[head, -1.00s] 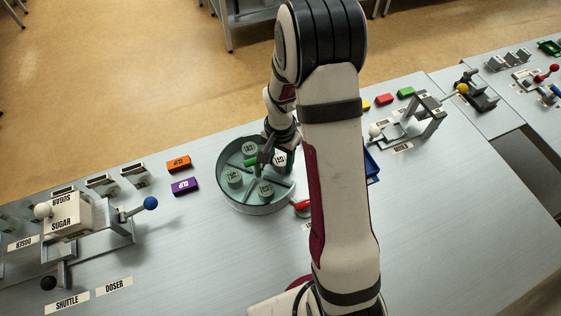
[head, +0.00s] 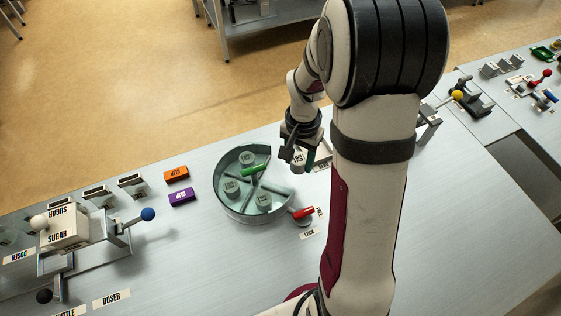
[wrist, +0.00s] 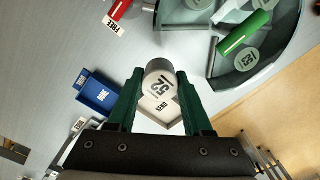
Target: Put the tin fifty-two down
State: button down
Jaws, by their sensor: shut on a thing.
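The tin fifty-two (wrist: 160,84) is a small grey cylinder with a white top marked 52. My gripper (wrist: 158,92) is shut on it, with a green finger on each side. In the wrist view it overlaps a pale tray labelled SEND (wrist: 172,124); its height above that tray is hard to tell. In the head view the tin (head: 299,157) hangs at my gripper (head: 300,155), right of the round carousel (head: 222,206). The SEND tray (head: 322,161) is partly hidden by my arm.
The divided carousel holds three other tins and has a green handle (head: 256,169). A red lever (head: 303,212) stands at its right front edge. A blue tray (wrist: 97,93) lies left of the SEND tray in the wrist view. Orange (head: 176,173) and purple (head: 182,197) blocks lie left of the carousel.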

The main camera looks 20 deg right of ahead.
jog(key=s+d+r, duration=0.4)
jog(key=d, duration=0.1)
jog(key=w+d+f, duration=0.1)
jog(key=w+d, duration=0.3)
jog(key=d, duration=0.6)
jog(key=w+a+f, duration=0.1)
jog(key=w+f, duration=0.1)
jog(key=w, duration=0.1)
jog(key=w+a+f, duration=0.2)
jog(key=w, duration=0.1)
jog(key=w+a+f, duration=0.2)
jog(key=w+f, duration=0.1)
jog(key=shift+a, duration=0.2)
jog(key=f, duration=0.4)
jog(key=shift+w+a, duration=0.1)
jog(key=shift+w, duration=0.1)
jog(key=shift+f, duration=0.15)
